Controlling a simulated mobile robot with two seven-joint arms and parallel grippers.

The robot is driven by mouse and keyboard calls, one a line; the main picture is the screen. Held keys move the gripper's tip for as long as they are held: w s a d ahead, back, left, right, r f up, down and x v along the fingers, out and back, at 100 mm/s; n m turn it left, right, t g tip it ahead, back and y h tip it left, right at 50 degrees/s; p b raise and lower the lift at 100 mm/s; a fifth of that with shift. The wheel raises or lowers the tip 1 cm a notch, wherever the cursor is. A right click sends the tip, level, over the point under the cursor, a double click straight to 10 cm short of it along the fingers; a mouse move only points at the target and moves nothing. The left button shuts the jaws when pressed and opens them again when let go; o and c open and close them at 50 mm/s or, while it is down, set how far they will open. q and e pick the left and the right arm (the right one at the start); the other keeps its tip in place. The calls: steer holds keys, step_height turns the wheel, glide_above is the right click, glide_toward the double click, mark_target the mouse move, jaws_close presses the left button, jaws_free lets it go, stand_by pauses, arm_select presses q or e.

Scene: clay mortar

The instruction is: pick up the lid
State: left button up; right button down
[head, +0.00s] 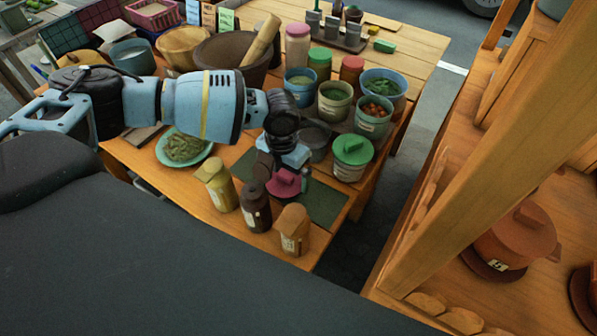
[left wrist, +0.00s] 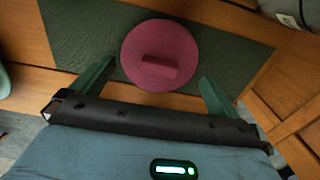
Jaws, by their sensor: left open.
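A round pink lid (head: 287,186) with a raised bar handle lies on a dark green mat (head: 316,205) near the table's front edge. It also shows in the left wrist view (left wrist: 160,42), flat, with its handle facing me. My left gripper (head: 284,168) is above the lid and partly hides it in the head view. In the left wrist view its two fingers (left wrist: 156,76) are apart and empty, one on each side of the lid's near part. I cannot tell the exact height gap. My right gripper is not in view.
Three bottles, yellow (head: 220,187), dark (head: 255,205) and tan (head: 292,229), stand along the table's front edge. A pot with a green lid (head: 351,150) stands to the right. A plate of green pods (head: 184,148) is at left, a mortar (head: 228,52) behind.

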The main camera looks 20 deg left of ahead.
arm_select(q)
steer(key=shift+f, duration=0.4)
steer(key=shift+c, duration=0.3)
steer(key=c, duration=1.7)
steer(key=shift+r, duration=0.1)
